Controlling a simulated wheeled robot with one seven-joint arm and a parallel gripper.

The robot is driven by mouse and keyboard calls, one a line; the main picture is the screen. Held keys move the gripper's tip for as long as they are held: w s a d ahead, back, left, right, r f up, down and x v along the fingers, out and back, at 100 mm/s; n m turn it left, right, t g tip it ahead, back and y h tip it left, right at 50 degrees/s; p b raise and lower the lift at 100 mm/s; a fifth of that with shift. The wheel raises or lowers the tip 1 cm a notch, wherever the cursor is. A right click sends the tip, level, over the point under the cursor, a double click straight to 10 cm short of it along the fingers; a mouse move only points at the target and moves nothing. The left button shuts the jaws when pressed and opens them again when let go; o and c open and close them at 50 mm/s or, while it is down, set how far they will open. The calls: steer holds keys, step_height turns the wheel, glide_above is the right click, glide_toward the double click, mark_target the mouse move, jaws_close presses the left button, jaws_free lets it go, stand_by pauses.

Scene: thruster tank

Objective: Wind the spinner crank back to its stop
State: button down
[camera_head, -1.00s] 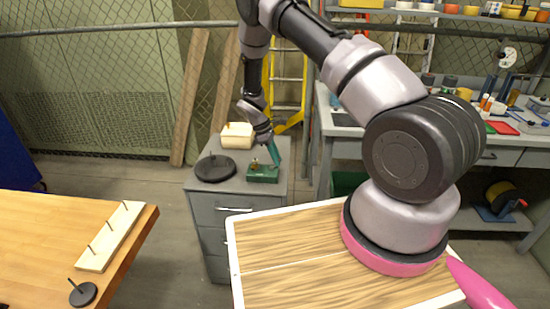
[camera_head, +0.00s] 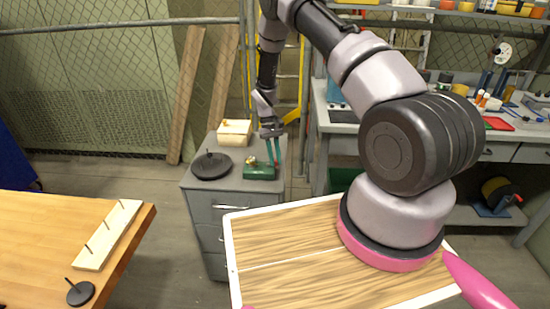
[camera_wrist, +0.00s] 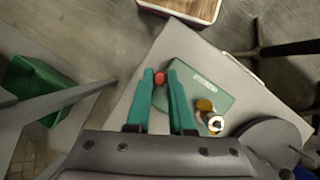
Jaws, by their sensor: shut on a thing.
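The spinner is a small green box (camera_head: 258,173) with a brass part on top, standing on the grey drawer cabinet. In the wrist view the green box (camera_wrist: 208,88) shows its label and the brass and silver part (camera_wrist: 212,116). A red crank knob (camera_wrist: 160,78) sits between the teal fingertips of my gripper (camera_wrist: 162,80). My gripper (camera_head: 273,157) is shut on that knob, pointing down at the right side of the box. The crank arm below the knob is hidden.
A black disc with a peg (camera_head: 211,166) and a cream block (camera_head: 235,132) share the cabinet top (camera_head: 229,184). A wooden table with a peg board (camera_head: 108,236) stands at the left. A workbench (camera_head: 340,127) is close on the right.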

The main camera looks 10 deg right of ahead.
mark_target(265, 172)
steer(key=m, duration=0.1)
steer(key=m+y, duration=0.1)
steer(key=m, duration=0.1)
steer(key=s+m, duration=0.1)
steer(key=shift+a+m+y, duration=0.3)
steer(key=shift+m+y, duration=0.1)
steer(key=m, duration=0.1)
steer(key=m+y, duration=0.1)
steer(key=shift+s+a+m+t, duration=0.1)
steer(key=shift+a+m+t, duration=0.2)
steer(key=shift+m, duration=0.1)
steer(key=m, duration=0.2)
steer(key=m+t+y, duration=0.1)
steer(key=m, duration=0.1)
steer(key=shift+s+a, duration=0.15)
steer(key=shift+a, duration=0.25)
steer(key=shift+a+m+t+y, duration=0.2)
steer(key=shift+m+t+y, duration=0.05)
steer(key=shift+m, duration=0.5)
steer(key=shift+a+m+t+y, duration=0.15)
steer(key=shift+m+t+y, duration=0.1)
steer(key=shift+m, duration=0.5)
steer(key=c, duration=0.8)
jaws_free()
steer(key=shift+r, duration=0.1)
steer(key=v, duration=1)
steer(key=shift+r, duration=0.3)
